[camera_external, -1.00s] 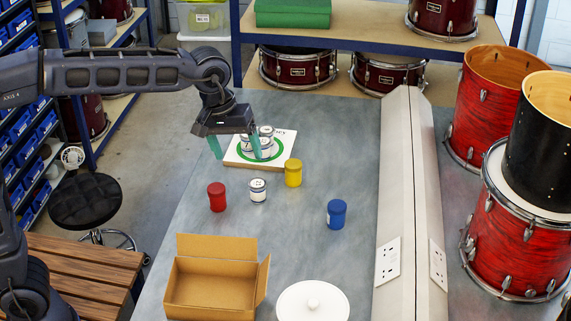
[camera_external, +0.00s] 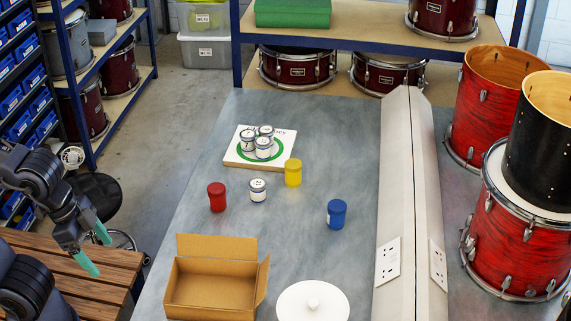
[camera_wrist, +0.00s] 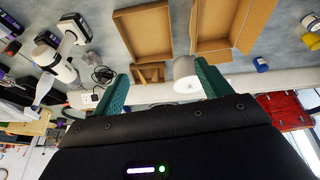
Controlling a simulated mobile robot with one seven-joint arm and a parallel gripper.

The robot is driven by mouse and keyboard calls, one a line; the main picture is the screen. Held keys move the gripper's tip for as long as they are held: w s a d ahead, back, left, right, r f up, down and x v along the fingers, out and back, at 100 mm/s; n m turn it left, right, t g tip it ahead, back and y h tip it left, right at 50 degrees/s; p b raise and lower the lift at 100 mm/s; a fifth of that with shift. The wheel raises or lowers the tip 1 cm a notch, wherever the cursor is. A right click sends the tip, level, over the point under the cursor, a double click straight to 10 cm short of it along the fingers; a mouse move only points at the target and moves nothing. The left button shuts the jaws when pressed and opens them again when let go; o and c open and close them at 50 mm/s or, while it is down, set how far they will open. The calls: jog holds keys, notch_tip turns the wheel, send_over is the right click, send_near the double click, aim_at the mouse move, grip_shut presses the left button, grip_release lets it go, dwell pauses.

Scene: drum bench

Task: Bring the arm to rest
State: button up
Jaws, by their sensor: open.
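My gripper (camera_external: 94,250) is at the lower left in the external view, over the wooden slatted bench and off the drum bench (camera_external: 228,112). Its teal fingers are apart with nothing between them; they also show spread in the wrist view (camera_wrist: 160,88). My arm is folded back at the left edge. Several white labelled cans (camera_external: 264,148) stand together on a white board with a green ring (camera_external: 232,158), on the bench's far left part.
Another white can (camera_external: 258,190), a red jar (camera_external: 217,197), a yellow jar (camera_external: 293,173) and a blue jar (camera_external: 336,213) stand on the bench. An open cardboard box (camera_external: 212,285) and a white round lid (camera_external: 312,303) are nearer. Red drums (camera_external: 514,225) stand right.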

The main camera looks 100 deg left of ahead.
jog(key=shift+s+d+f+m, duration=0.3)
jog(key=shift+s+f, duration=0.15)
jog(key=shift+s, duration=0.1)
jog(key=shift+s+d+f+m, duration=0.3)
jog(key=shift+s+f, duration=0.1)
jog(key=shift+s, duration=0.15)
